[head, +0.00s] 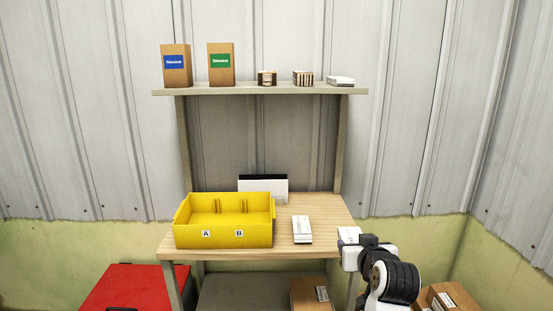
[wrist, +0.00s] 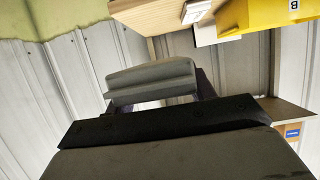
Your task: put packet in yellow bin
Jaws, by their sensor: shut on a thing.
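The yellow bin (head: 222,238) stands on the left of the wooden table, with compartments labelled A and B; its B corner shows at the top right of the wrist view (wrist: 265,14). A white packet (head: 302,230) lies on the table to the right of the bin. My gripper (head: 350,242) is off the table's right front corner, apart from the bin. It is shut on a white packet (head: 348,233), mostly hidden by the fingers. In the wrist view my gripper (wrist: 150,98) shows a grey finger; the held packet is hard to make out there.
A shelf (head: 260,91) above the table holds two brown boxes and several small packs. A white panel (head: 263,188) stands behind the bin. A red box (head: 135,287) is at the lower left, and cardboard boxes (head: 445,298) are at the lower right.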

